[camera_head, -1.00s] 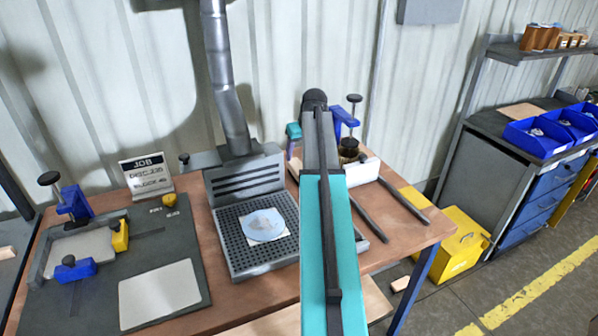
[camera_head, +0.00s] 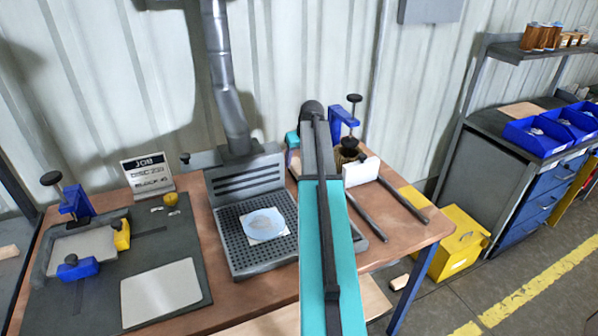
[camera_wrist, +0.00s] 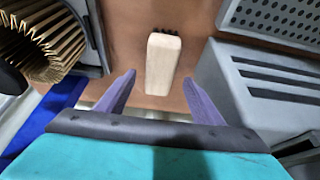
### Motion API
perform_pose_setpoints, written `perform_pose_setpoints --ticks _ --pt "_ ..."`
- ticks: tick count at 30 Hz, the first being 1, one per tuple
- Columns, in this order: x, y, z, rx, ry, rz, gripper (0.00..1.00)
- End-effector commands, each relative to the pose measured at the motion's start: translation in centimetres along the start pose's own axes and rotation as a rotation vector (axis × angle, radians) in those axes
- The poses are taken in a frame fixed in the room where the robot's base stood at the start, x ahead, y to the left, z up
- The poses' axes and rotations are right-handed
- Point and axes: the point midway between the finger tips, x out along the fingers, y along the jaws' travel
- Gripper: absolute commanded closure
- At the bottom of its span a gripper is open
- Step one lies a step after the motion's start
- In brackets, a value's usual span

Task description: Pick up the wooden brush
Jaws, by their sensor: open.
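The wooden brush (camera_wrist: 162,64) shows in the wrist view as a pale wooden block with dark bristles at its far end. It lies on the brown tabletop (camera_wrist: 205,20). My gripper (camera_wrist: 160,78) is open, with one purple finger on each side of the brush's near end. I cannot tell whether the fingers touch it or how far above the table they are. In the head view my arm hides the gripper, and I cannot make out the brush.
A pleated cartridge (camera_wrist: 48,38) is close on the left in the wrist view. A grey slotted housing (camera_wrist: 255,85) is close on the right. In the head view, a perforated tray (camera_head: 236,250) holds a pale disc (camera_head: 263,224). A blue clamp (camera_head: 340,122) stands behind my arm.

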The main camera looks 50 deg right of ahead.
Motion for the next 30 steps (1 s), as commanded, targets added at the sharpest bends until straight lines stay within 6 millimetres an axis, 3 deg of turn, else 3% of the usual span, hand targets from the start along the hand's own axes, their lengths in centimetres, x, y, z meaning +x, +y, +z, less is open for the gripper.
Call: perform_pose_setpoints --ticks 15,30 --pt "4.2 0.1 0.3 0.0 -0.001 0.0 0.39" --pt "4.5 0.2 0.3 0.001 0.0 0.001 0.39"
